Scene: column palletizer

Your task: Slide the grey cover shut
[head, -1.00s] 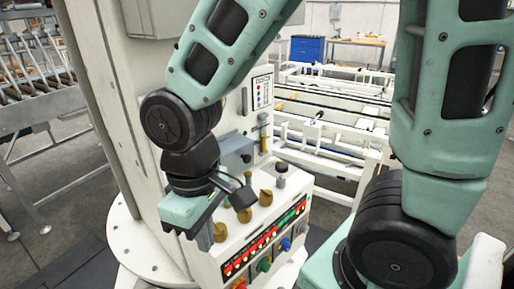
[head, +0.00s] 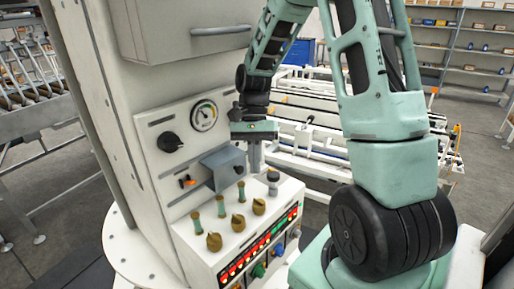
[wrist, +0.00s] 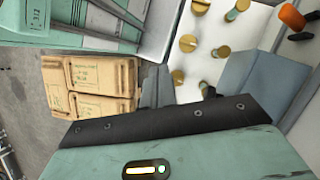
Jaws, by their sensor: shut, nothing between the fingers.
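The grey cover (head: 225,167) is a box-like piece on the column's white front panel, with a small dark knob on its side. An orange switch (head: 188,182) shows uncovered just left of it. In the wrist view the grey cover (wrist: 248,85) is at the right, with the orange switch (wrist: 291,17) beyond it at top right. My gripper (head: 254,164) points down to the right of the cover, with a small gap showing between them. Its fingers are together and empty; in the wrist view my gripper (wrist: 160,82) is partly hidden by its own dark mount.
Below the cover stands a control ledge with brass knobs (head: 238,222), green-stemmed ones and a black-topped button (head: 273,176). A dial gauge (head: 204,116) and black rotary knob (head: 169,142) are above. A white conveyor frame (head: 315,128) lies behind. Cartons (wrist: 90,85) show in the wrist view.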

